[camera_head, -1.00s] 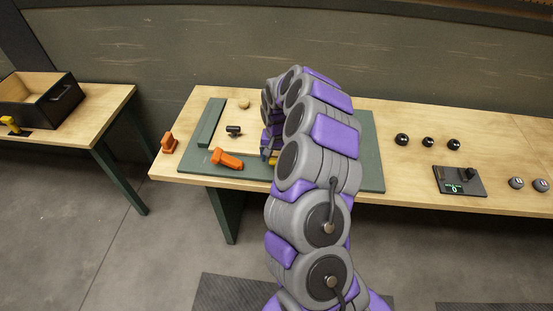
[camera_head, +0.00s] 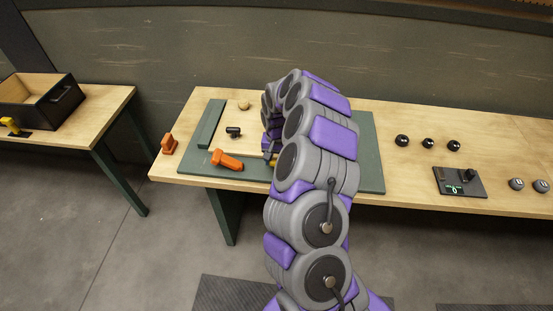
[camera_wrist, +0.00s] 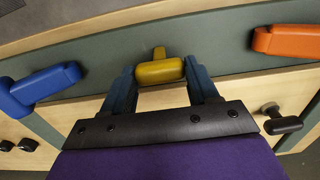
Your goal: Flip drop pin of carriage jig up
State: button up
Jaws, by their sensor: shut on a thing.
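The carriage jig is a green base (camera_head: 368,150) with pale panels on the long wooden bench, with colored handles along its front edge. A yellow handle (camera_wrist: 160,73) sits between the blue fingers of my gripper (camera_wrist: 161,77) in the wrist view. The gripper is shut on it. Which part is the drop pin is not marked. In the body view only a bit of yellow shows beside my arm, which hides most of the gripper. An orange handle (camera_head: 227,159) lies on the jig to the left; a blue handle (camera_wrist: 40,88) is at left in the wrist view.
A small black knob (camera_head: 233,131) stands on the jig left of my arm. An orange block (camera_head: 169,143) sits at the bench's left end. Black balls (camera_head: 428,142) and a dark device (camera_head: 459,181) lie right. A black box (camera_head: 42,102) stands on the left table.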

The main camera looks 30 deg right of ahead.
aim_at(276, 160)
jog(key=c, duration=0.5)
notch_tip(276, 160, up, 2)
jog(key=shift+r+p, duration=0.25)
jog(key=shift+p, duration=0.35)
jog(key=shift+w, duration=0.1)
jog(key=o, duration=1.5)
jog(key=shift+r, duration=0.1)
jog(key=shift+r+p, duration=0.95)
jog(key=shift+r, duration=7.55)
